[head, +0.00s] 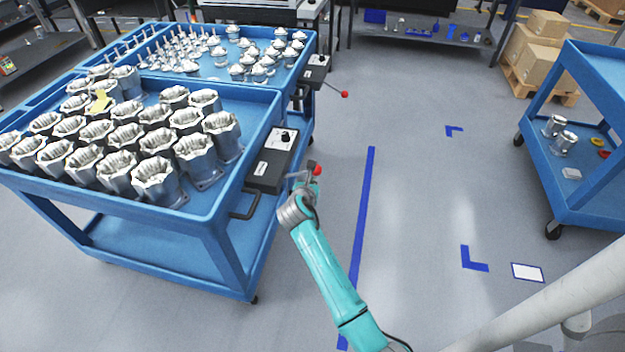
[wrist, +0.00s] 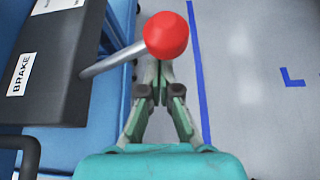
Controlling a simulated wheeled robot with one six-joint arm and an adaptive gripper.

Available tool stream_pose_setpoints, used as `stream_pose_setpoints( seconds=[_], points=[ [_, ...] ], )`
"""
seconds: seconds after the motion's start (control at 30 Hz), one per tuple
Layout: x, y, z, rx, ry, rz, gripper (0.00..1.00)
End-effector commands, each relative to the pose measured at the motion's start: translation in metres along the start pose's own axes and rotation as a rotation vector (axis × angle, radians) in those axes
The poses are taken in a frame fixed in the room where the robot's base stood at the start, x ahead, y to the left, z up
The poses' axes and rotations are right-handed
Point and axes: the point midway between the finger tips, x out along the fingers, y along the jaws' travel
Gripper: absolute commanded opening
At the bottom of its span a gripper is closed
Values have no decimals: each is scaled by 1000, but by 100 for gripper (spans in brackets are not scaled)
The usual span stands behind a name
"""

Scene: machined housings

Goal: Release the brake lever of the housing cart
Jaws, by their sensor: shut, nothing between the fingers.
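The housing cart (head: 215,222) is blue, at the left in the head view, with rows of metal housings on its top tray. Its black brake box (head: 272,160) sits on the right end and reads BRAKE in the wrist view (wrist: 50,70). The brake lever is a metal rod (wrist: 112,60) sticking out from the box, with a red ball knob (wrist: 166,36); the knob also shows in the head view (head: 317,169). My gripper (wrist: 157,85) is shut and empty, its fingertips close to the knob and partly hidden behind it. I cannot tell whether they touch.
A second blue cart (head: 312,45) with small metal parts stands behind, with its own red-knobbed lever (head: 344,94). A black handle (head: 245,206) sticks out below the brake box. A blue shelf cart (head: 560,190) stands at the right. The floor between is clear, with blue tape lines.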

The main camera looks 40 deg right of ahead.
Motion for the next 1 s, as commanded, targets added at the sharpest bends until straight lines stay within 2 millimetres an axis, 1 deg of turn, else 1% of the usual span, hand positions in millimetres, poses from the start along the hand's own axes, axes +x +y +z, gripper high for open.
stream_pose_setpoints(
  seconds=[0.03, 0.17, 0.2, 0.37, 0.7, 0.83, 1.0],
  points=[
    [2, -1, -9, -3, 4, -1, 0],
    [6, -2, -27, -5, 8, -3, 0],
    [3, -2, -29, -4, 6, -1, 0],
    [-21, -2, -28, -3, 7, -1, 0],
    [-76, -4, -28, -4, 8, -2, 0],
    [-88, -4, -28, -4, 8, -2, 0],
    [-94, -4, -28, -4, 9, -4, 0]
  ],
)
